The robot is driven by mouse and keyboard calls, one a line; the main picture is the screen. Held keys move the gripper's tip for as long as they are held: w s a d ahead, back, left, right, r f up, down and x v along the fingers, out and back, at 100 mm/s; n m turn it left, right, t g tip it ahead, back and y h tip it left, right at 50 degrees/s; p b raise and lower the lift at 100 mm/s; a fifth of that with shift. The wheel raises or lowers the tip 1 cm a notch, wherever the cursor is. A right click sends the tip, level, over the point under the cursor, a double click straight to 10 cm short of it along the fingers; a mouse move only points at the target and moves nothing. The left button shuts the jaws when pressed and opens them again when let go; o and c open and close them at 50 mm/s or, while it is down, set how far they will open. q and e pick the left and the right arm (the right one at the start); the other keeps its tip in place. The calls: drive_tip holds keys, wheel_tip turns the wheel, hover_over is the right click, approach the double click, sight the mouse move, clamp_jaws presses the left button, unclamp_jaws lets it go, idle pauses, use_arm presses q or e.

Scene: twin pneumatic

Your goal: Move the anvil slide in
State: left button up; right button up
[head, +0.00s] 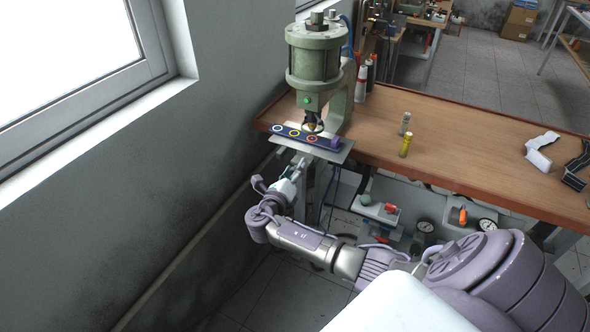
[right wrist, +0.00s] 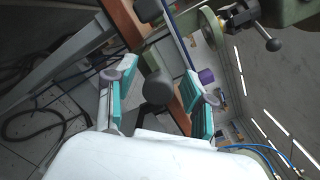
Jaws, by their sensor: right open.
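The anvil slide (head: 303,137) is a dark blue bar with white, yellow and orange rings and a purple block at its right end. It lies on a light metal plate (head: 336,154) beneath the green pneumatic press (head: 314,60). My right gripper (head: 297,168) is in front of and just below the slide. In the right wrist view its teal fingers (right wrist: 158,80) are spread, with a dark grey knob (right wrist: 157,89) showing between them; I cannot tell whether they touch it. The purple block (right wrist: 207,75) shows behind the right finger. My left gripper is not seen.
The wooden bench (head: 455,140) holds a yellow bottle (head: 405,145) and white and black bent pieces at right. A grey wall with a window stands close at left. Gauges and fittings sit beneath the bench. The bench middle is mostly clear.

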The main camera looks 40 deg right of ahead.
drive_tip(key=v, duration=1.1)
drive_tip(key=shift+s+a, duration=0.2)
drive_tip(key=shift+a, duration=0.15)
drive_tip(key=shift+f, duration=0.1)
